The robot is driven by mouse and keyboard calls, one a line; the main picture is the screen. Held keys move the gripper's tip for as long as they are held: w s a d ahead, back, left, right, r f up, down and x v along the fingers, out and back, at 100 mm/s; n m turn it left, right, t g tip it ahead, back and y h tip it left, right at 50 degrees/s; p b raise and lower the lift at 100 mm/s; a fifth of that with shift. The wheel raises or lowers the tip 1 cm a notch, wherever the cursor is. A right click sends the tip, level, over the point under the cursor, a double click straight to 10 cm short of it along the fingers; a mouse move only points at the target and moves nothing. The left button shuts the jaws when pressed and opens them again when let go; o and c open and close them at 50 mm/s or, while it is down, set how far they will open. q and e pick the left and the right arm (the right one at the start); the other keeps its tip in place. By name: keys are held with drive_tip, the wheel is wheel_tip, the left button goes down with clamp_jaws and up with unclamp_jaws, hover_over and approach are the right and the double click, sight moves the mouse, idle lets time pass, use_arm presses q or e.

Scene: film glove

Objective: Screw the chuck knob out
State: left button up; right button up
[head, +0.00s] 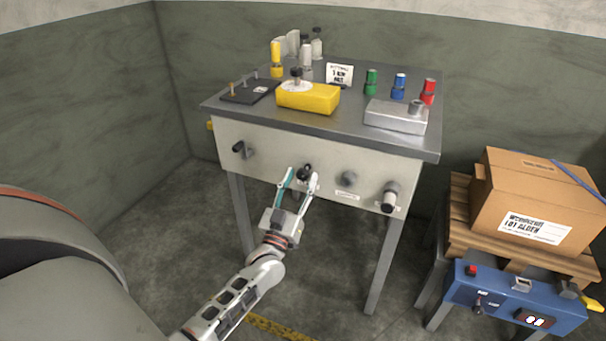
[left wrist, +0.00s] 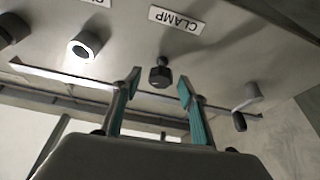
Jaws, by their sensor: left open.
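A black knob (head: 305,170) on a short stem sticks out of the bench's pale front panel. In the left wrist view this black knob (left wrist: 160,76) is beside a label (left wrist: 177,18) reading CLAMP. I read no chuck label, so I cannot tell if this is the chuck knob. My left gripper (head: 301,179) is open, with its teal-padded fingers on either side of the black knob. In the left wrist view the gripper (left wrist: 158,88) shows gaps on both sides of the knob, and nothing is held. My right gripper is out of view.
The panel also has a crank (head: 240,148) at left, a grey hollow fitting (head: 348,178) and a dark-tipped knob (head: 389,197) at right. A yellow block (head: 310,97) and bottles stand on the bench top (head: 240,112). A carton (head: 530,205) and blue control box (head: 515,298) are at right.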

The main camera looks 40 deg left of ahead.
use_arm(q)
drive_tip(key=shift+x, duration=1.2)
drive_tip(key=c, duration=1.1)
